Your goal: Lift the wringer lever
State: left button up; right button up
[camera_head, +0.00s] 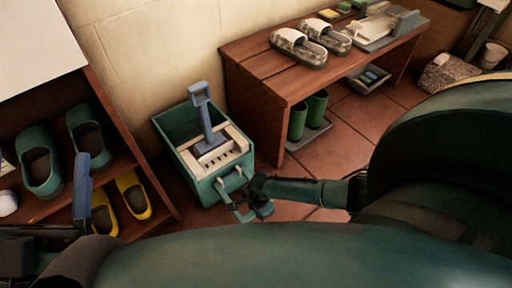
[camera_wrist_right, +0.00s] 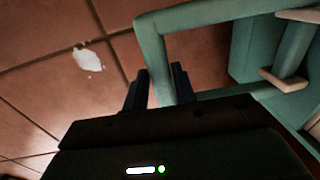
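The teal mop bucket (camera_head: 184,177) stands on the tiles against the wall, with a cream wringer (camera_head: 232,150) in its top. The blue-grey wringer lever (camera_head: 206,122) stands roughly upright from the wringer, its grip uppermost. My right gripper (camera_head: 250,205) is low at the bucket's front, well below the lever grip. In the right wrist view, its dark fingers (camera_wrist_right: 160,78) stand either side of a bar of the teal bucket handle (camera_wrist_right: 150,45) and look closed on it.
A wooden bench (camera_head: 262,82) with slippers (camera_head: 298,48) stands right of the bucket, green boots (camera_head: 308,115) beneath it. A shelf (camera_head: 120,160) with teal clogs (camera_head: 40,160) and yellow shoes (camera_head: 134,195) is at left. Bare tiles (camera_head: 335,150) lie front right.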

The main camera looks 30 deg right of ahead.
grip_shut()
